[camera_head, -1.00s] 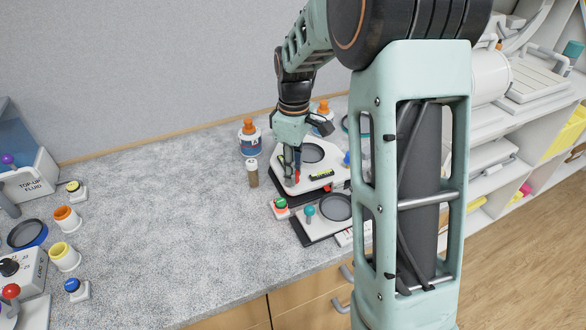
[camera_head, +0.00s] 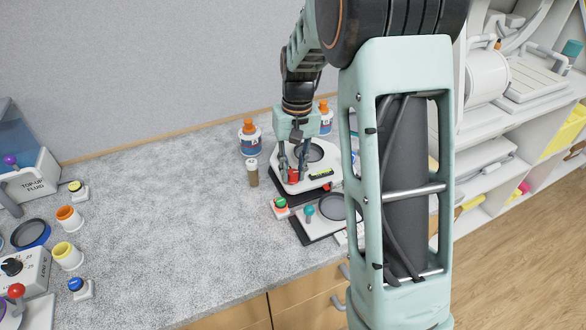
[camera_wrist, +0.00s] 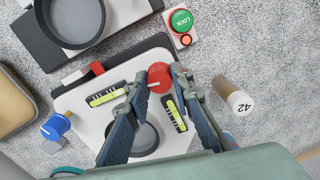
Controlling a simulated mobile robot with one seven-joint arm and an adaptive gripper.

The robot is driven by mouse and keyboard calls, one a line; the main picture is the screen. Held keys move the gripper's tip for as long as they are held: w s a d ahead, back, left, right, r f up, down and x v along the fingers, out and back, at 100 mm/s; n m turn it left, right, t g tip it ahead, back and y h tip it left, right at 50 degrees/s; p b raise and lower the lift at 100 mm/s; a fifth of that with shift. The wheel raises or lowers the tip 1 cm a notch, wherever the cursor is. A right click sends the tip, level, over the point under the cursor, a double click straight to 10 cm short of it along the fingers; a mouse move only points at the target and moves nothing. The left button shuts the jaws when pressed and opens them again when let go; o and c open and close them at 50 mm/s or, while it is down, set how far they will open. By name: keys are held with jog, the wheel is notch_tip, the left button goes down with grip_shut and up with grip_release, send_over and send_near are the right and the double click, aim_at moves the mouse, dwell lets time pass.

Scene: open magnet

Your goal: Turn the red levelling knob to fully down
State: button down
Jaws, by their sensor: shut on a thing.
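The red levelling knob (camera_wrist: 160,77) sits at the edge of a white device (camera_wrist: 77,101) with a round dark pan. In the head view the knob (camera_head: 293,176) shows at the device's front left corner. My gripper (camera_wrist: 159,82) is shut on the knob, one fingertip on each side of it. A white line marks the knob's face. In the head view my gripper (camera_head: 293,167) points down from above. Two yellow-green level vials, the left one (camera_wrist: 106,94) and the right one (camera_wrist: 175,116), lie on the device; fingers partly cover the pan.
A green LOCK button (camera_wrist: 181,20) and a second dark-pan device (camera_head: 330,207) stand close in front. A brown vial with a white cap (camera_head: 252,172) stands left of the device. Bottles with orange caps (camera_head: 250,138) are behind. The counter's middle (camera_head: 165,200) is clear.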

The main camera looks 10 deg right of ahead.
jog(key=m, duration=0.4)
jog(key=shift+m+p, duration=0.3)
jog(key=m+p, duration=0.1)
jog(key=m, duration=0.3)
jog(key=shift+m, duration=0.3)
jog(key=m+p, duration=0.1)
jog(key=m, duration=0.4)
jog(key=shift+s+r+y+p, duration=0.1)
jog(key=shift+y+p, duration=0.2)
jog(key=shift+p, duration=0.05)
jog(key=shift+m+t+p, duration=0.3)
jog(key=shift+m+p, duration=0.5)
jog(key=shift+m, duration=1.3)
jog(key=c, duration=1.7)
grip_release()
jog(key=r, duration=0.4)
jog(key=d+r, duration=0.1)
jog(key=r, duration=0.6)
jog(key=shift+s+d+r, duration=0.1)
jog(key=shift+d+r, duration=0.05)
jog(key=shift+r, duration=0.25)
